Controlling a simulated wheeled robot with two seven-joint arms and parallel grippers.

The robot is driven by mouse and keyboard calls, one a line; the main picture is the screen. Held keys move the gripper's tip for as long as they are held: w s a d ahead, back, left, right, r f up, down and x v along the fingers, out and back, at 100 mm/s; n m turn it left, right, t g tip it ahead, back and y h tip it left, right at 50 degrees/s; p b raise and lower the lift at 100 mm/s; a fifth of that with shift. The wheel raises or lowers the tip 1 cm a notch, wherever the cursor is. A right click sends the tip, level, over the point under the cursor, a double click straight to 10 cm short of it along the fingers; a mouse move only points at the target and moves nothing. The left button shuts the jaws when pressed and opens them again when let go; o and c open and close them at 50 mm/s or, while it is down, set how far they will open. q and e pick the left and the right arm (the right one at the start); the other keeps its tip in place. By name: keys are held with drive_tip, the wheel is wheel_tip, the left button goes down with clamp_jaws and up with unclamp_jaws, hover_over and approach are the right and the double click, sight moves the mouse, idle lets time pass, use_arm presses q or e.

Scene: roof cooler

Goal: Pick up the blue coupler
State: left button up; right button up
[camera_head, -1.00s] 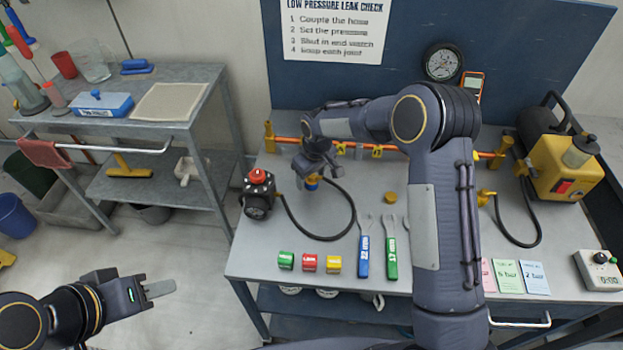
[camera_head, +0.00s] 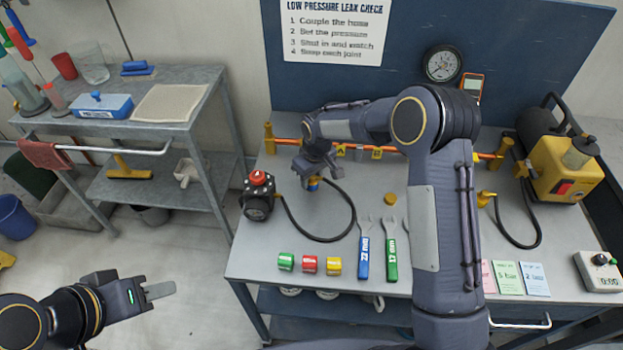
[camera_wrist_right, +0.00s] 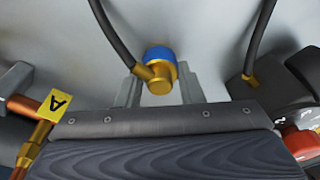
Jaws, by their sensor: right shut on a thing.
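The blue coupler (camera_head: 313,184) is a brass fitting with a blue collar on the end of a black hose, over the grey workbench. In the right wrist view the coupler (camera_wrist_right: 160,57) sits between the two fingers, its brass elbow toward the palm. My right gripper (camera_head: 312,179) is shut on it from above, its fingers mostly hidden in the head view; they show in the right wrist view (camera_wrist_right: 160,88).
A black valve block with a red knob (camera_head: 258,196) stands left of the coupler. Behind runs a copper pipe (camera_head: 288,141) with yellow tags. Green, red and yellow rings (camera_head: 310,264) and blue and green spanners (camera_head: 391,250) lie in front.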

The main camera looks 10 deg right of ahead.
drive_tip(key=shift+r, duration=0.4)
wheel_tip(320, 180, up, 2)
drive_tip(key=shift+s+a+r, duration=0.1)
drive_tip(key=shift+s+r, duration=0.05)
drive_tip(key=shift+r, duration=0.1)
drive_tip(key=s+a+r+b, duration=0.2)
drive_tip(key=s+r+b, duration=0.1)
drive_tip(key=s+r, duration=0.6)
drive_tip(key=s, duration=0.4)
drive_tip(key=shift+s+a+r, duration=0.15)
drive_tip(key=shift+s+r, duration=0.05)
drive_tip(key=shift+s, duration=0.1)
drive_tip(key=shift+r+p, duration=0.45)
drive_tip(key=shift+r, duration=0.25)
drive_tip(key=shift+w, duration=0.1)
